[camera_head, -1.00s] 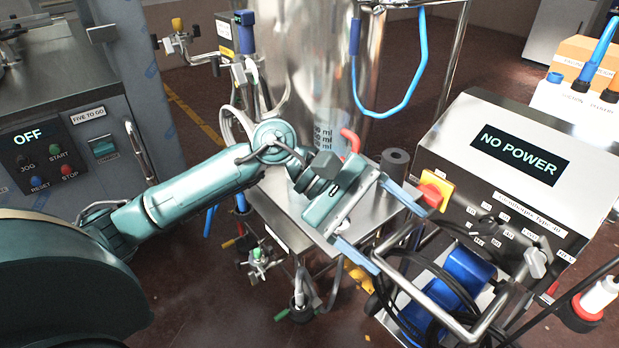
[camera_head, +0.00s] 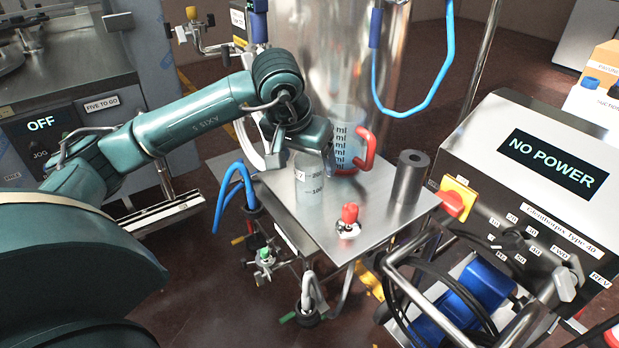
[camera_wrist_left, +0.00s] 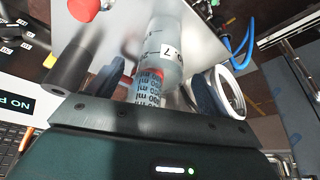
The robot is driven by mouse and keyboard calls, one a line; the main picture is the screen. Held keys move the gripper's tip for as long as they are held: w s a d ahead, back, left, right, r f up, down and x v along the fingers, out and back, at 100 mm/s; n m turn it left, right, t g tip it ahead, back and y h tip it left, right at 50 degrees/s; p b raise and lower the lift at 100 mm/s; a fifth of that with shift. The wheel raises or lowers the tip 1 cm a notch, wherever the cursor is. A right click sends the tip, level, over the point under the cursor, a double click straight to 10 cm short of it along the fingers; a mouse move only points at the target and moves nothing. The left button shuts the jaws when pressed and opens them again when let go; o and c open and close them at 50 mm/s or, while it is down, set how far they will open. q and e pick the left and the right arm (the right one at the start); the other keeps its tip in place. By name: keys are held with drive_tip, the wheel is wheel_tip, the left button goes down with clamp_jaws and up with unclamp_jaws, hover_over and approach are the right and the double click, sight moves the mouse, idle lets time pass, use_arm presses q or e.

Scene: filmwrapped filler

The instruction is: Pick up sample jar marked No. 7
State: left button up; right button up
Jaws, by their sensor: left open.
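The sample jar (camera_head: 310,186) is a clear cylinder with graduation marks and a label ending in 7. It stands upright on the steel table (camera_head: 375,205). It also shows in the left wrist view (camera_wrist_left: 168,45), with its "7" label visible. My left gripper (camera_head: 303,156) is open at the jar's upper part, just behind and above it. The fingers are partly hidden in the head view, so I cannot tell whether they touch the jar. My right gripper is in neither view.
A graduated jug (camera_head: 346,135) with a red handle stands close behind the jar. A red-topped valve (camera_head: 349,218) and a black cylinder (camera_head: 411,176) stand to the right. A "NO POWER" control box (camera_head: 520,190) stands at right.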

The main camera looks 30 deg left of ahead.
use_arm(q)
drive_tip(key=x, duration=0.4)
drive_tip(key=shift+w+p, duration=0.1)
drive_tip(key=shift+p, duration=0.3)
drive_tip(key=shift+w+a+f, duration=0.1)
drive_tip(key=shift+w+f, duration=0.1)
drive_tip(key=shift+f, duration=0.4)
drive_tip(key=shift+c, duration=0.6)
drive_tip(key=c, duration=0.9)
drive_tip(key=shift+r, duration=0.1)
drive_tip(key=shift+c, duration=0.2)
